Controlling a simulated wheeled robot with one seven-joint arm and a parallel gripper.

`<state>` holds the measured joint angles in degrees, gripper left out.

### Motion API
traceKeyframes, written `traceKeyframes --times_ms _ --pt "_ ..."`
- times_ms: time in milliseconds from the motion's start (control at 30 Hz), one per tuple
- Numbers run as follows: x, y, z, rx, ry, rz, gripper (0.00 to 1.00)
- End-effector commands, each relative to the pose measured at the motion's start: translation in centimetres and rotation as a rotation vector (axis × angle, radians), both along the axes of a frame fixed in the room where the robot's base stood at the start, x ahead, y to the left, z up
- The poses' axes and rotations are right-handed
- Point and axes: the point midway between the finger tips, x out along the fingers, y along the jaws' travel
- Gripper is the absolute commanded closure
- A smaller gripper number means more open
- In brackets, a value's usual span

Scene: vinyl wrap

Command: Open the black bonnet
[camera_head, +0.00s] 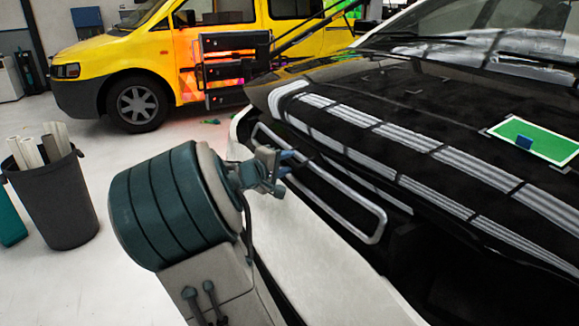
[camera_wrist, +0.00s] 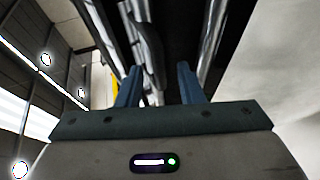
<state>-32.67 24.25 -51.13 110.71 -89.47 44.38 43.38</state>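The black bonnet (camera_head: 440,100) fills the right of the head view, with pale striped reflections along it. A dark gap shows below its front edge; I cannot tell whether it is unlatched. A long silver loop-shaped bar (camera_head: 345,222) runs along the car's front below the bonnet edge. My gripper (camera_head: 283,164) is at the left end of this bar, close to the car's front; contact is unclear. In the wrist view my gripper (camera_wrist: 159,86) has its two blue fingers apart, pointing up toward dark and shiny car parts. Nothing is clearly held between them.
A green mat (camera_head: 545,143) with a small blue block (camera_head: 524,142) lies on the bonnet. A yellow van (camera_head: 135,55) stands behind. A dark bin (camera_head: 60,205) with white rolls stands on the left. The floor between bin and van is clear.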

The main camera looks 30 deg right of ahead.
Motion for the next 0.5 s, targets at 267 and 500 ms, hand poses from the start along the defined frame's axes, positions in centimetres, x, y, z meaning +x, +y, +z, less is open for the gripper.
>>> traceKeyframes --times_ms 267,500 --pt "0.8 -2.2 -0.4 -0.001 0.000 0.000 0.66" --pt "0.8 -2.2 -0.4 0.000 0.000 0.000 0.66"
